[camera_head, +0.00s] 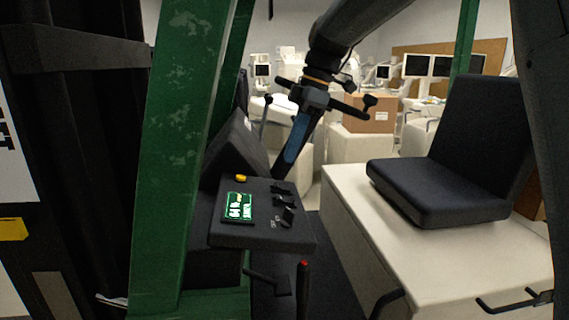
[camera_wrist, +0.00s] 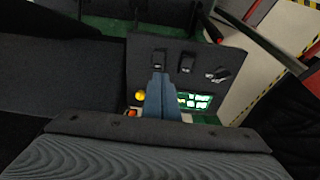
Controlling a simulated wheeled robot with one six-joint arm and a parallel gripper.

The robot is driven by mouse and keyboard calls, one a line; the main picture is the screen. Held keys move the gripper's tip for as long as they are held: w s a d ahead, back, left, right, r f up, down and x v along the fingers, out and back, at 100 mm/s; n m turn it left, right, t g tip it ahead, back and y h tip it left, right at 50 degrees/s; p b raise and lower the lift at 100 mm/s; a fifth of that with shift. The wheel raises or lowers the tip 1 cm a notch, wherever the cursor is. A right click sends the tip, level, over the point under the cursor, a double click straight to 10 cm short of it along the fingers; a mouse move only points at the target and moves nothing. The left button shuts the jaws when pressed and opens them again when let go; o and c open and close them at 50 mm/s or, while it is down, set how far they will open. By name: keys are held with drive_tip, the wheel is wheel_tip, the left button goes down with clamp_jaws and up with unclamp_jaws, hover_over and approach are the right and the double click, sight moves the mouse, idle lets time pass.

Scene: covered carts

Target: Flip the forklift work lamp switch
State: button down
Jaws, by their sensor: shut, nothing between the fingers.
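A dark control panel (camera_head: 262,236) carries a row of three black switches: a far one (camera_head: 281,188), a middle one (camera_head: 285,200) and a near one (camera_head: 287,216). Small white marks lie beside the near switch; I cannot read which one is for the work lamp. In the wrist view they run left (camera_wrist: 159,58), middle (camera_wrist: 187,62) and right (camera_wrist: 217,74). My gripper (camera_head: 279,172) is shut and empty, pointing down at the panel's far end. In the wrist view its blue fingers (camera_wrist: 162,76) end just below the left switch; contact is unclear.
A green lit display (camera_head: 238,207) and a yellow button (camera_head: 241,178) are on the panel. A green post (camera_head: 182,130) stands left of it. A black seat (camera_head: 440,190) on a cream body (camera_head: 400,235) is to the right. A red-tipped lever (camera_head: 303,285) stands below the panel.

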drive_tip(key=d+b+v, duration=0.1)
drive_tip(key=v, duration=0.6)
drive_tip(key=shift+w+d+f+b, duration=0.2)
drive_tip(key=shift+d+b, duration=0.1)
drive_tip(key=shift+b, duration=0.1)
drive_tip(key=shift+f, duration=0.1)
drive_tip(key=s+d+f+m+h, duration=0.1)
drive_tip(key=d+f+m, duration=0.25)
drive_tip(key=f, duration=0.25)
drive_tip(key=s+d+f+m, duration=0.1)
drive_tip(key=d+f+m, duration=0.25)
drive_tip(key=f, duration=0.25)
drive_tip(key=s+d+f+m+t+h, duration=0.1)
drive_tip(key=s+d+f+m, duration=0.4)
drive_tip(key=s+f, duration=0.5)
drive_tip(key=s+d+f+m+t+h, duration=0.1)
drive_tip(key=s+d+f+m, duration=0.5)
drive_tip(key=f, duration=0.5)
drive_tip(key=s+m, duration=0.2)
drive_tip(key=s, duration=0.1)
drive_tip(key=shift+s+f+h, duration=0.3)
drive_tip(key=shift+s+h, duration=0.1)
